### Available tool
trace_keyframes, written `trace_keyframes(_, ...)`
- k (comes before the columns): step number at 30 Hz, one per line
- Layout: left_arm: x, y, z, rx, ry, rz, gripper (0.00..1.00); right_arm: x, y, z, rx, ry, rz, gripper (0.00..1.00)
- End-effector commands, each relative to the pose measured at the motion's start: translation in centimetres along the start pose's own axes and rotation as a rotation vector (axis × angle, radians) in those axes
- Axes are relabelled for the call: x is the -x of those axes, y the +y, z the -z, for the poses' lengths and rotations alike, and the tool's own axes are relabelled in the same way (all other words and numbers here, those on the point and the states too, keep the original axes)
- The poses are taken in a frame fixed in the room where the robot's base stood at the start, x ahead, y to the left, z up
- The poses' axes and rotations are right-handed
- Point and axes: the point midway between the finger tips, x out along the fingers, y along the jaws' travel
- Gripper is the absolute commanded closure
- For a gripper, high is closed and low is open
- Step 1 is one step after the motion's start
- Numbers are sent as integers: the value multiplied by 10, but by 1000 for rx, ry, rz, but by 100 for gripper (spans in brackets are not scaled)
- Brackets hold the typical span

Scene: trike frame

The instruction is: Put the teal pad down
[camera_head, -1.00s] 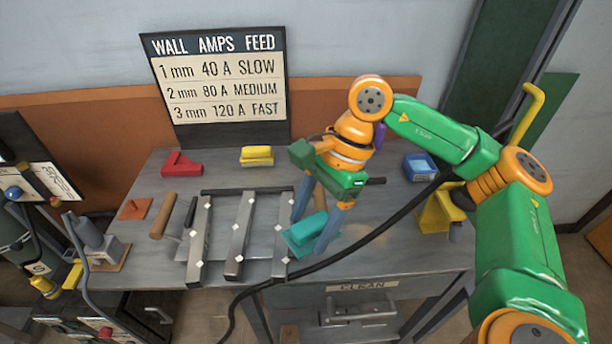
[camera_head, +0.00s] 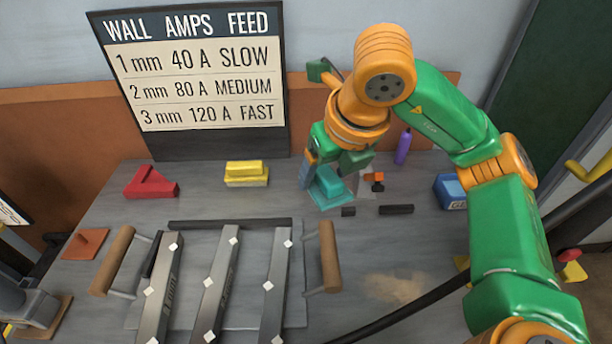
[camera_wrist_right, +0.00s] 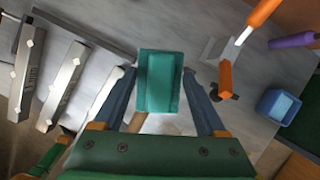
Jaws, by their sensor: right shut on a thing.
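The teal pad (camera_head: 327,190) is a small block with a wider base, at the back middle of the grey bench. My right gripper (camera_head: 322,178) is shut on it from above, with the pad between the two fingers. In the right wrist view the pad (camera_wrist_right: 158,82) sits between the blue-grey fingers of the gripper (camera_wrist_right: 160,95). The pad is close to the bench top; I cannot tell whether it touches.
A yellow block (camera_head: 246,173) and a red angle piece (camera_head: 152,183) lie to the left. Metal bars (camera_head: 217,270) lie in front, beside a wooden handle (camera_head: 329,256). Dark strips (camera_head: 396,209), a purple cylinder (camera_head: 403,147) and a blue box (camera_head: 450,191) are to the right.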

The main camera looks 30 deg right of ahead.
Motion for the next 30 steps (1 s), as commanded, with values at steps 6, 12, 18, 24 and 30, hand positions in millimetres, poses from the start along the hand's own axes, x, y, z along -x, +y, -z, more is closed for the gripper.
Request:
trace_keyframes(6, -2, 0, -6, 0, -11, 0, 50, -54, -12, -49, -5, 13, -1, 71)
trace_keyframes(12, 0, -1, -6, -1, -12, 2, 50, -114, -20, -69, 1, 8, 2, 71)
trace_keyframes(18, 1, -1, -5, -1, -11, 2, 50, -147, -23, -73, 4, 8, 2, 71)
trace_keyframes(24, 2, -1, -5, -1, -10, 2, 50, -166, -22, -64, 3, 3, 0, 71)
trace_keyframes(30, 1, -1, -4, -1, -9, 2, 50, -166, -22, -64, 2, 2, 0, 71)
